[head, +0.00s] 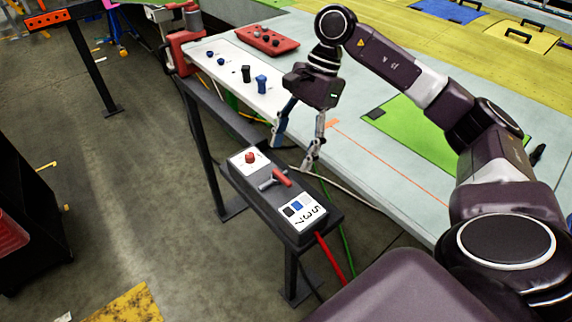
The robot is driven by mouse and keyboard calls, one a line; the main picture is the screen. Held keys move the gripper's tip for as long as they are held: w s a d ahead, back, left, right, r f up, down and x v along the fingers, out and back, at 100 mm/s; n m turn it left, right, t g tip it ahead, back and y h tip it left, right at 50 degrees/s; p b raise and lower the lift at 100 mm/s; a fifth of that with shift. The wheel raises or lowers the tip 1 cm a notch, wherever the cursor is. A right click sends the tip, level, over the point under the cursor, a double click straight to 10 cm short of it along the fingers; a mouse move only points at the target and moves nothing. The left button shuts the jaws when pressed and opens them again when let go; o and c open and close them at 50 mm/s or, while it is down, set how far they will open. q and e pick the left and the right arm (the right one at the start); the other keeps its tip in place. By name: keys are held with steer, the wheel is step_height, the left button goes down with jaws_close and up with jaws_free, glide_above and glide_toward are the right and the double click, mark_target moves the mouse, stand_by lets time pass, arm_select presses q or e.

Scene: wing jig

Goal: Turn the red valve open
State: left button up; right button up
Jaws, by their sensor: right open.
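The red valve (282,178) is a small red lever on a grey fitting, on top of a dark control box (268,196) with white label plates. The box sits on a dark stand beside the long table. My right gripper (293,158) points down just above and behind the valve, with its fingers spread apart and nothing between them. It looks apart from the lever, though the exact gap is hard to judge. My left gripper is not in view.
A red round button (250,157) sits on the same box. Red and green hoses (335,260) hang from its near end. The pale table (370,165) carries a red tray (267,40) and small blue and black parts. Open floor lies left.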

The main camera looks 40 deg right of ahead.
mark_target(283, 175)
steer(key=x, duration=0.2)
steer(key=p+x, duration=0.1)
steer(key=shift+s+a+f, duration=0.25)
steer(key=shift+a, duration=0.15)
steer(key=shift+w+a+f, duration=0.1)
steer(key=shift+w+f, duration=0.05)
steer(key=shift+f, duration=0.55)
